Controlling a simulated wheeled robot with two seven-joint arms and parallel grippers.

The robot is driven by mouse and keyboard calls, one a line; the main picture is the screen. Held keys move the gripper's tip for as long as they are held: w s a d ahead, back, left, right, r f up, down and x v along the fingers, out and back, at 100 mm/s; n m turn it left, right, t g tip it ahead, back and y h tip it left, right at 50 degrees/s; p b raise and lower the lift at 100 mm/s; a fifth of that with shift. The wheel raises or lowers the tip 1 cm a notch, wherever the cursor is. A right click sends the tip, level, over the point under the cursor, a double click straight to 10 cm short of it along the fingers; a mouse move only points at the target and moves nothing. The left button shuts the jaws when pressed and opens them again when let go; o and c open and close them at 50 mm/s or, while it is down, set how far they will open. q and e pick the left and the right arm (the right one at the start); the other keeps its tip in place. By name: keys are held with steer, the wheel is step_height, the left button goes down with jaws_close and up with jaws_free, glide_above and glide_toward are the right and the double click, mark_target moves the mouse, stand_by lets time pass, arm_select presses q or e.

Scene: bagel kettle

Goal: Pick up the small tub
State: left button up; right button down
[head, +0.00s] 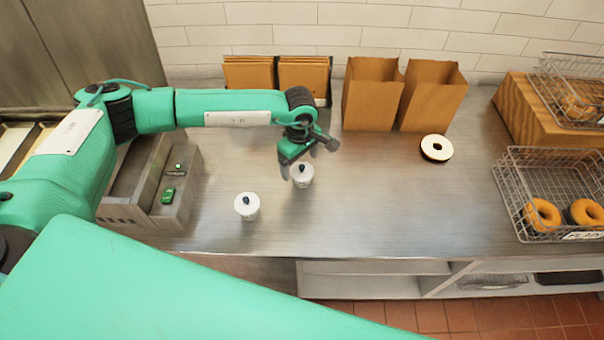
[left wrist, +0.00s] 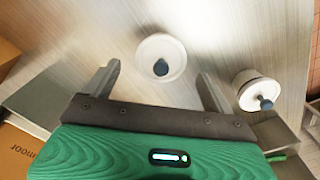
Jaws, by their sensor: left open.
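Two small white tubs with dark knobs on their lids stand upright on the steel counter. One tub (head: 303,178) is directly below my left gripper (head: 296,166). In the left wrist view this tub (left wrist: 148,52) is centred just beyond and between the fingertips, with no visible contact. My left gripper (left wrist: 158,72) is open and empty, pointing down. The other tub (head: 247,209) stands nearer the counter's front edge, to the left; it also shows at the right of the left wrist view (left wrist: 252,88). My right gripper is not in view.
A grey divided bin (head: 177,215) with a green item stands at the left. Brown paper bags (head: 372,95) and folded bags (head: 248,74) stand along the back wall. A cream-and-dark ring (head: 436,148) lies right of centre. A wire basket (head: 515,200) holds bagels. The counter's middle right is clear.

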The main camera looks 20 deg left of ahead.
mark_target(300, 165)
arm_select(q)
step_height(300, 165, down, 3)
steer(key=shift+s+d+p, duration=0.1)
steer(key=shift+p, duration=0.85)
steer(key=shift+f, duration=0.5)
steer(key=c, duration=1)
steer(key=shift+c, duration=0.6)
steer(key=shift+r, duration=0.1)
